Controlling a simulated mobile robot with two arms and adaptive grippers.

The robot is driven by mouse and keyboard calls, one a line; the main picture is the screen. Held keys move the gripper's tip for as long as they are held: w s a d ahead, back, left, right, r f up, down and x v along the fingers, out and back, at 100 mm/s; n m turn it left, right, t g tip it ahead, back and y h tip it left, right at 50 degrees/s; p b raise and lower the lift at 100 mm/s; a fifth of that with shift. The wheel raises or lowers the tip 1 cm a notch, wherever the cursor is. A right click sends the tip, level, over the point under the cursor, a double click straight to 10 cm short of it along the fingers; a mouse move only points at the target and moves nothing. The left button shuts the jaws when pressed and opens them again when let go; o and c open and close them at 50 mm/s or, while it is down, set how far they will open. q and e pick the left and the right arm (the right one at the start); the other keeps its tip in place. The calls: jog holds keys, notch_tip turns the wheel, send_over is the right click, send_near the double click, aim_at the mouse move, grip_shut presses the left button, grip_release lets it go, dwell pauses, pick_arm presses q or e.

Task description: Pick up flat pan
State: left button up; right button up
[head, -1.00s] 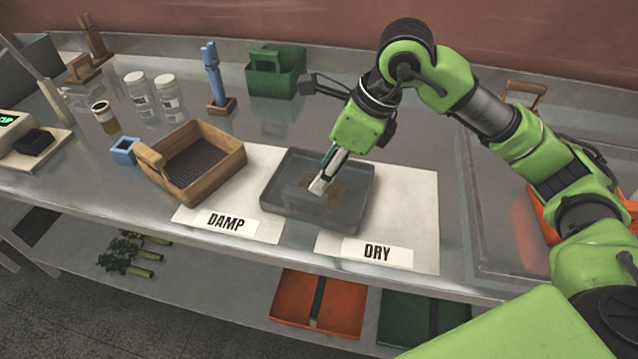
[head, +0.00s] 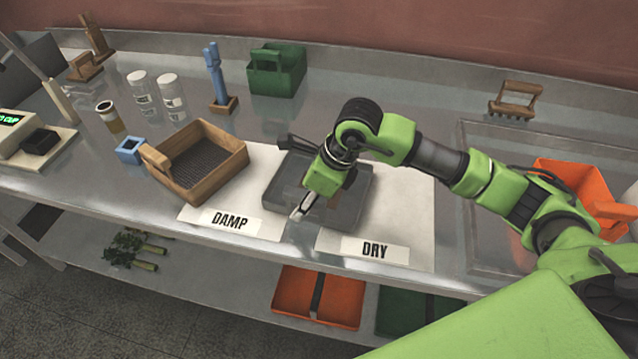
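The flat pan (head: 345,219) is a shallow dark grey tray on the counter. It lies between the DAMP label (head: 230,220) and the DRY label (head: 376,249), overlapping the white sheets. My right gripper (head: 300,214) comes in from the right and points down at the pan's front left rim. Its pale fingertip appears at or just over that rim; I cannot tell whether it touches, or whether the fingers are open or shut on the rim. My wrist hides part of the pan, and a brown patch shows inside it. My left gripper is not in view.
A wooden sieve box (head: 243,166) stands close left of the pan. Behind are a green caddy (head: 294,75), a blue-handled tool (head: 214,75) and clear jars (head: 171,98). An orange bin (head: 565,180) stands at right. The white sheet right of the pan is bare.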

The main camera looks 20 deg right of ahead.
grip_shut()
jog(key=shift+r, duration=0.1)
jog(key=shift+w, duration=0.1)
